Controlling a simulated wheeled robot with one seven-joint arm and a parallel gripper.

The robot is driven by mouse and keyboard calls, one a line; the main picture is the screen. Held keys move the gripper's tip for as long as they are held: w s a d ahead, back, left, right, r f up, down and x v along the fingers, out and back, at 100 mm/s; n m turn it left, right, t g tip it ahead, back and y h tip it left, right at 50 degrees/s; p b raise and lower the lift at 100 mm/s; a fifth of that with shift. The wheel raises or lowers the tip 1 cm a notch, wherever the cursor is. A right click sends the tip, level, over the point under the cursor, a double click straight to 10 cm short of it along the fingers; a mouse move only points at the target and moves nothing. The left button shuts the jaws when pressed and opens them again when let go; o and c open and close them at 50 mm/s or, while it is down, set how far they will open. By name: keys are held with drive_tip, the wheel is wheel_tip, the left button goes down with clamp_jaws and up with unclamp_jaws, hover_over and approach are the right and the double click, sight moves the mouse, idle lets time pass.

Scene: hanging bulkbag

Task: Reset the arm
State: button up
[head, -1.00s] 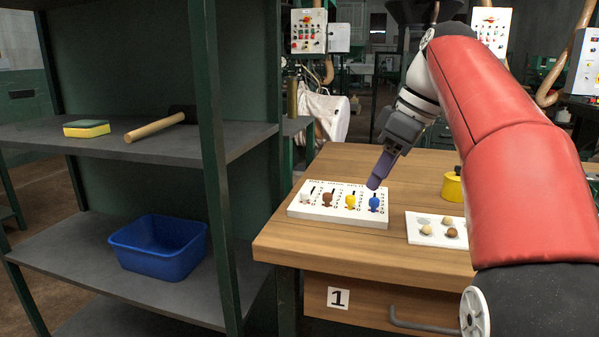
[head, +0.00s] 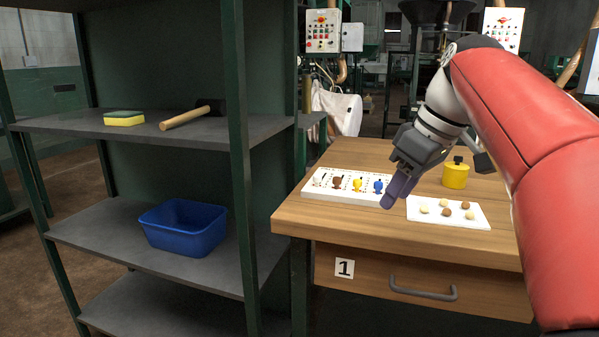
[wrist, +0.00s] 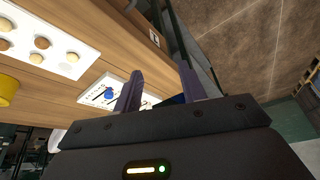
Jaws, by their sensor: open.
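My gripper (head: 399,190) is at the end of my red arm, above the front part of the wooden table (head: 330,222). In the wrist view its two purple fingers (wrist: 158,88) stand apart with nothing between them.
A yellow pot (head: 455,175) stands behind the tray. The table has a drawer with a grey handle (head: 422,292). A dark shelf (head: 90,222) on the left holds a sponge (head: 124,118), a hammer (head: 188,117) and a blue bin (head: 184,228).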

drive_tip(key=s+f+m+t+h, duration=0.1)
drive_tip(key=s+f+m, duration=0.3)
drive_tip(key=s+f, duration=0.5)
drive_tip(key=s+f+m+t+h, duration=0.1)
drive_tip(key=s+f+m+h, duration=0.1)
drive_tip(key=s+f+m, duration=0.3)
drive_tip(key=s+f, duration=0.4)
drive_tip(key=f, duration=0.5)
drive_tip(key=shift+s+a+t, duration=0.15)
drive_tip(key=shift+a+t, duration=0.15)
drive_tip(key=shift+a, duration=0.1)
drive_tip(key=shift+d, duration=0.1)
drive_tip(key=shift+c, duration=0.5)
